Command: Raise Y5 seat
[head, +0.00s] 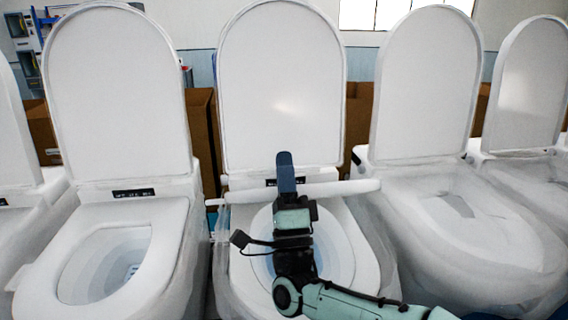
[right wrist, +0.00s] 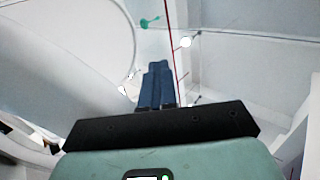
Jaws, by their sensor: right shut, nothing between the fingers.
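The middle toilet (head: 362,245) stands in front of me with its lid (head: 283,80) upright. I see no Y5 label. A white bar-like edge (head: 345,188) crosses the back of its bowl; I cannot tell whether this is the seat seen edge-on. My right gripper (head: 286,158) is over this toilet, its blue fingers pointing at the base of the lid. The right wrist view shows the fingers (right wrist: 155,82) together and empty, with white surfaces beyond. My right arm hides part of the bowl and the middle of the bar. My left gripper is not in view.
A toilet with its lid up and seat down (head: 165,245) stands close on the left. Another with its lid up (head: 500,240) stands close on the right, with more toilets at both sides. Brown boxes (head: 203,135) stand behind. Gaps between toilets are narrow.

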